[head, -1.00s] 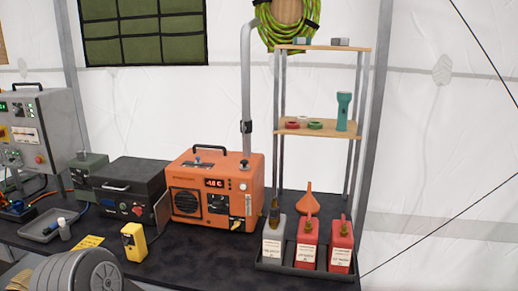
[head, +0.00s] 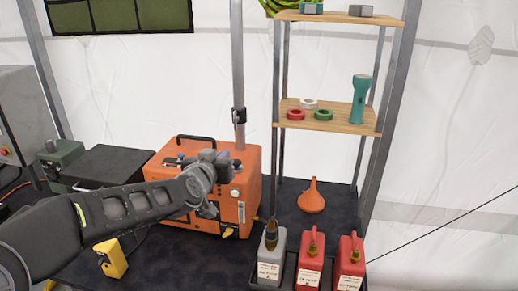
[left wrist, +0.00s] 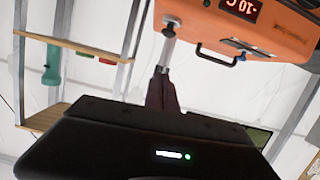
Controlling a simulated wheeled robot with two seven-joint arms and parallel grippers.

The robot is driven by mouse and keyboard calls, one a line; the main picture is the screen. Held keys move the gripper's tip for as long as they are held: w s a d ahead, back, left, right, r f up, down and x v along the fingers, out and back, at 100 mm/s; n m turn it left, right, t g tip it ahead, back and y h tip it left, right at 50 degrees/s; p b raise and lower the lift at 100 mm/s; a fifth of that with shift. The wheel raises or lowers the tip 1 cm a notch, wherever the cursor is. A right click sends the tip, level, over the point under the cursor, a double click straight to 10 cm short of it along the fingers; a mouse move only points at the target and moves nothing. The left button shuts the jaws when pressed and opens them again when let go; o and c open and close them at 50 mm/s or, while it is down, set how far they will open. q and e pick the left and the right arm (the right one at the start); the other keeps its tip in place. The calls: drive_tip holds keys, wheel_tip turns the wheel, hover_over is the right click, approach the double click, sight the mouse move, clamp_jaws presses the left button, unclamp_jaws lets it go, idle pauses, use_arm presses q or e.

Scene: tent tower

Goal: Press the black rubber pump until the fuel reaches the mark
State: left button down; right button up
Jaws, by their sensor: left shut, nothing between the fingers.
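The orange heater (head: 255,185) stands on the dark table; it also shows in the left wrist view (left wrist: 200,20), with a red-lit display (left wrist: 240,8). My left gripper (head: 212,160) is in front of the heater's upper part and covers much of its front. In the left wrist view its dark fingers (left wrist: 161,88) are together and empty, near the heater's edge and the grey pipe. My right gripper is not in view.
A grey canister (head: 270,257) and two red canisters (head: 310,262) stand in a tray at the front right. An orange funnel (head: 311,198) stands behind them. A yellow device (head: 113,260) is at the front left. A shelf (head: 330,119) with a flashlight (head: 359,98) rises behind.

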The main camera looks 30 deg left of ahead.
use_arm(q)
drive_tip(key=shift+s+d+m, duration=0.15)
drive_tip(key=shift+m, duration=0.25)
